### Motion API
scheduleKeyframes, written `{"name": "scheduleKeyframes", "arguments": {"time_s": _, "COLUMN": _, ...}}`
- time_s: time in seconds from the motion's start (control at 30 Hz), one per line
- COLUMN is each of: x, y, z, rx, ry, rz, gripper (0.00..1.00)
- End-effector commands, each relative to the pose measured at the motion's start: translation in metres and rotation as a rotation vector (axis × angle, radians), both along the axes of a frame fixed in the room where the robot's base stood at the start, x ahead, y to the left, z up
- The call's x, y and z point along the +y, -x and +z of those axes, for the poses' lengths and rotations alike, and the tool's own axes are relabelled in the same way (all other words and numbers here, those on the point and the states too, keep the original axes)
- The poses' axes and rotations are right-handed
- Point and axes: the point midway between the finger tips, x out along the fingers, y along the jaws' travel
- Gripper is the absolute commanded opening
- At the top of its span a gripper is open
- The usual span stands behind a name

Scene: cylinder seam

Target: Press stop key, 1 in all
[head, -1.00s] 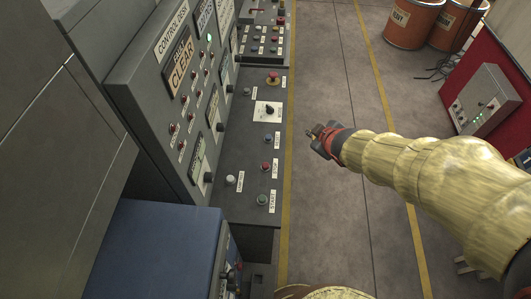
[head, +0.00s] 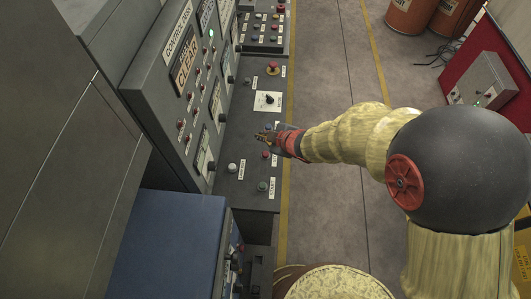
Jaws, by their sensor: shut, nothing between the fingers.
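The stop key (head: 266,154) is a small red button on the grey desk panel of the control console, between a green start button (head: 262,186) and a blue button (head: 268,127). Its label is partly covered by my gripper. My gripper (head: 260,137) is shut and empty, over the panel's right part. Its tips point left and appear just above the red button in the picture, between it and the blue one. I cannot tell its height over the panel; no contact with the red button shows.
A white button (head: 233,168) sits left of the stop key. A rotary switch on a white plate (head: 267,101) and a red mushroom button (head: 273,68) lie farther up the panel. The upright console face (head: 190,95) rises at left.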

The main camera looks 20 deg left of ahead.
Motion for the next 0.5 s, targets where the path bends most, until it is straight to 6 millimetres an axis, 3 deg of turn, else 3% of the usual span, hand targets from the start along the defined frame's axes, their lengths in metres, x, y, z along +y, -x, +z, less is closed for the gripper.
{"name": "scheduleKeyframes", "arguments": {"time_s": 0.5, "x": 0.0, "y": 0.0, "z": -0.054, "rx": 0.0, "ry": 0.0, "rz": -0.002, "gripper": 0.0}}
